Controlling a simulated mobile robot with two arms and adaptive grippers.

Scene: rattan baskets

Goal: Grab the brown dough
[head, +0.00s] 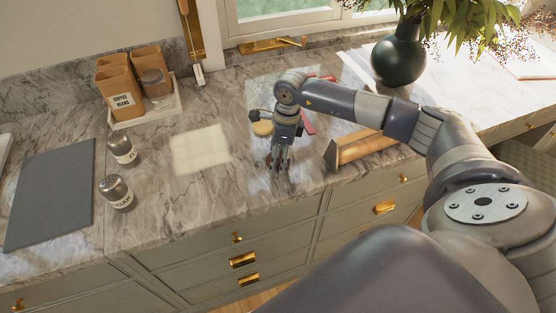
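My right gripper (280,164) points down at the counter near its front edge, at the middle of the head view. A small dark brown thing (268,159), perhaps the brown dough, shows at the left side of its fingers. Most of it is hidden, and I cannot tell whether the fingers touch it. The fingers look close together, but their opening is not clear. A pale yellow round piece (262,128) lies just behind the gripper, partly hidden by it. My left gripper is not in view.
A pale square (200,148) lies left of the gripper. A wooden block-like holder (358,148) and a red thing (308,124) are close on the right. Two shakers (117,192), a grey board (52,192) and canisters (122,95) stand left. A dark vase (399,58) stands back right.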

